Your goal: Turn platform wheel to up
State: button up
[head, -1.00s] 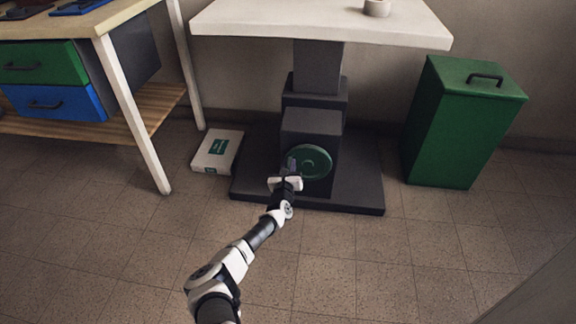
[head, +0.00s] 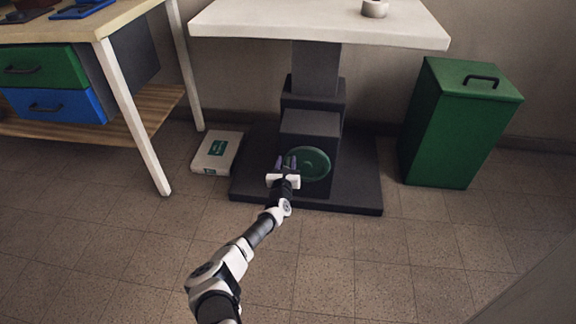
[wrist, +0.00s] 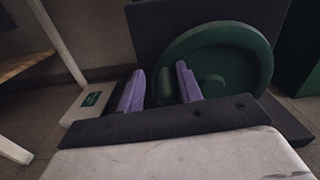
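The platform wheel (head: 312,166) is a dark green disc on the front of the dark lift column. In the wrist view the wheel (wrist: 235,62) has a thick rim and a central hub. My gripper (head: 286,160) is at the wheel's left edge. In the wrist view its two purple fingers (wrist: 160,70) stand apart. A green handle knob (wrist: 166,88) at the wheel's left side shows in the gap between them, and I see no finger pressed on it. The white platform (head: 320,22) sits on top of the column.
A white box with a green label (head: 217,152) lies on the floor left of the dark base (head: 355,185). A green bin (head: 455,125) stands at right. A workbench (head: 140,115) with green and blue drawers is at left. The floor in front is clear.

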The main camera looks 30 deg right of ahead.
jog(key=shift+o, duration=0.2)
jog(key=shift+s+d+f, duration=0.2)
jog(key=shift+f, duration=0.05)
jog(key=shift+s, duration=0.1)
jog(key=shift+s+a, duration=0.1)
jog(key=shift+s, duration=0.1)
jog(key=p+v, duration=0.5)
jog(key=v, duration=0.8)
jog(key=shift+a, duration=0.25)
jog(key=shift+r, duration=0.1)
